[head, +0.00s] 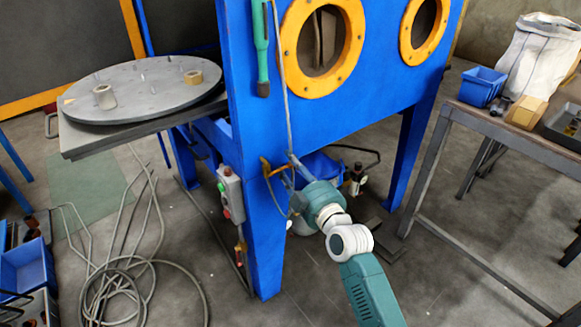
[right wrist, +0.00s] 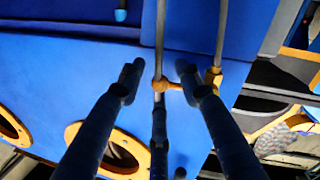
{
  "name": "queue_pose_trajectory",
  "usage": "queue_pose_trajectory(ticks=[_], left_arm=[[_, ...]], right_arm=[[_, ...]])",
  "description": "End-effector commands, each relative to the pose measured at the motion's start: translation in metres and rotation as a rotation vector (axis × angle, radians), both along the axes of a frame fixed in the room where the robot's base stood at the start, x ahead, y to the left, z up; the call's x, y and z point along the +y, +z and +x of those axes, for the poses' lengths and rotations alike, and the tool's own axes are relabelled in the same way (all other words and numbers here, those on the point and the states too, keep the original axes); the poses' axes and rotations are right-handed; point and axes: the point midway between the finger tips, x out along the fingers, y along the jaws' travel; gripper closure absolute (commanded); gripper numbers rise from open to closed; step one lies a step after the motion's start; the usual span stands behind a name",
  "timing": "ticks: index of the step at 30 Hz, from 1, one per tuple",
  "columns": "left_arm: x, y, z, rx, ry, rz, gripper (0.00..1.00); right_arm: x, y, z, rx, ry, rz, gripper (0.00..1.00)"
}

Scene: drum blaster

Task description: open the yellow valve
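The yellow valve (head: 266,168) is on the thin pipe at the front leg of the blue blasting cabinet. In the right wrist view the yellow valve (right wrist: 162,85) shows as a rounded yellow body on a grey pipe, with a yellow piece reaching right to a second pipe. My right gripper (head: 291,168) is beside the valve in the head view. In the right wrist view my right gripper (right wrist: 160,72) is open, with its two fingers apart on either side of the valve body. Contact cannot be told. My left gripper is not in view.
The blue cabinet (head: 330,120) with yellow-ringed portholes stands straight ahead. A grey control box (head: 230,194) is on its leg. A round turntable (head: 140,92) is at left, and a coiled hose (head: 130,290) lies on the floor. A workbench (head: 495,130) stands at right.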

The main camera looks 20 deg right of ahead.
Motion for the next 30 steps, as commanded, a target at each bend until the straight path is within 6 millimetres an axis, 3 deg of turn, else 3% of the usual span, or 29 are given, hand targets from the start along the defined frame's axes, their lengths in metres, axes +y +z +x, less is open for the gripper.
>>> queue_pose_trajectory(ticks=[11, 16, 30], left_arm=[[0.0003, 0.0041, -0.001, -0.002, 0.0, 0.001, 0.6], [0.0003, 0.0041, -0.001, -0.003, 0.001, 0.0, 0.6], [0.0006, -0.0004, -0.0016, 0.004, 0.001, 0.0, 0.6]], right_arm=[[0.001, 0.0001, 0.0063, 0.0, 0.0, 0.001, 0.65], [0.001, 0.0001, 0.0061, 0.0, 0.0, 0.001, 0.99], [0.0008, 0.0014, 0.0059, -0.006, 0.0, -0.017, 1.0]])
